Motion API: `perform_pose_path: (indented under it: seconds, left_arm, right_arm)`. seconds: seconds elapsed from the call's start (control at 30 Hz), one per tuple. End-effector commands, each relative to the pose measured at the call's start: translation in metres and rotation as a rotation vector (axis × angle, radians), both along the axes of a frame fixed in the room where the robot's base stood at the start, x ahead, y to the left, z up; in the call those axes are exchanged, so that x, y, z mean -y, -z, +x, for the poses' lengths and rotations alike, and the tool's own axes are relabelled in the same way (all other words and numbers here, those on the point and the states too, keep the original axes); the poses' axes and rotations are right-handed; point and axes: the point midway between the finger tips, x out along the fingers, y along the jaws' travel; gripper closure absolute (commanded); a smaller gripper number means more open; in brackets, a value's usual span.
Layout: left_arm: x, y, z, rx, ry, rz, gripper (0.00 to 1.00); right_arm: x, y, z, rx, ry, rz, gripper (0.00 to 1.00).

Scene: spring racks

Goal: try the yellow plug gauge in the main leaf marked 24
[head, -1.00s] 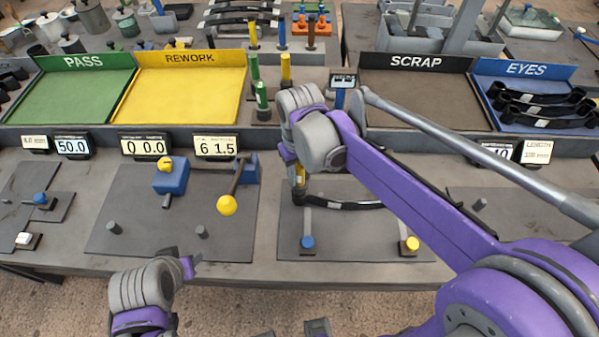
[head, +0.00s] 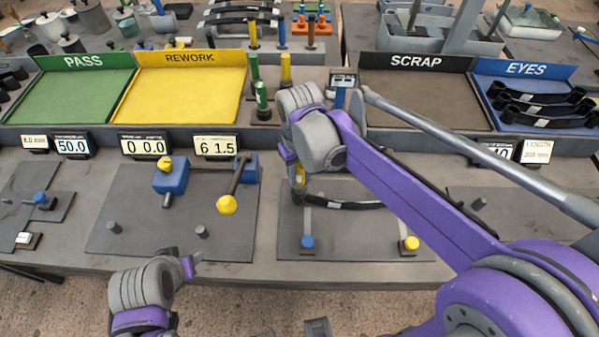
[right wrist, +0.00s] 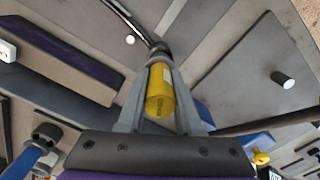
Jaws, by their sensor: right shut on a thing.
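My right gripper (head: 298,186) is shut on the yellow plug gauge (right wrist: 160,95), which sits between its two fingers in the right wrist view. In the head view the gauge (head: 300,174) is mostly hidden by my wrist. A dark curved leaf (head: 350,206) lies over the grey plate, its left end right under the gauge. In the right wrist view the gauge's far end meets the leaf's black eye (right wrist: 160,49). I cannot tell whether it is inside. No marking on the leaf is readable. My left gripper (head: 195,262) is low at the front, away from the leaf, its fingers unclear.
Blue (head: 307,242) and yellow (head: 411,243) knobs stand at the plate's front edge. Left of it is a fixture with a blue block (head: 171,180) and a yellow ball (head: 227,204). Green gauges (head: 262,95) and the PASS, REWORK, SCRAP and EYES trays stand behind.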

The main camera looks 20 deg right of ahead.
Motion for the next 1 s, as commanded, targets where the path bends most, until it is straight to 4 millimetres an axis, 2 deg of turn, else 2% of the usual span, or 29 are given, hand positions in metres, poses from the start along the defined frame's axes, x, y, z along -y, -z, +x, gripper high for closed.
perform_pose_path:
  seconds: [0.6,1.0]
  left_arm:
    - [0.000,-0.019,0.008,0.015,0.000,0.000,0.50]
    - [0.000,-0.020,0.009,0.016,0.000,0.000,0.50]
  right_arm:
    - [0.000,-0.027,0.000,0.001,0.000,0.000,1.00]
    - [0.000,-0.028,0.000,0.000,0.000,0.000,1.00]
